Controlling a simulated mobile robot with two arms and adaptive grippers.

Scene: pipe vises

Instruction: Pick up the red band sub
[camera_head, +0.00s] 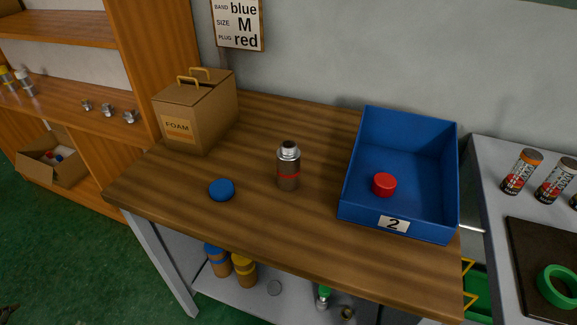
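A metal sub with a red band (288,168) stands upright on the wooden table, near the middle. It has a narrower silver neck on top and a dark brownish lower body. It stands apart from the blue cap to its left and the blue tray to its right.
A blue round cap (222,190) lies left of the sub. A blue tray (362,190) marked 2 holds a red cap (384,184). A FOAM box (194,112) stands at the back left. The table front is clear.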

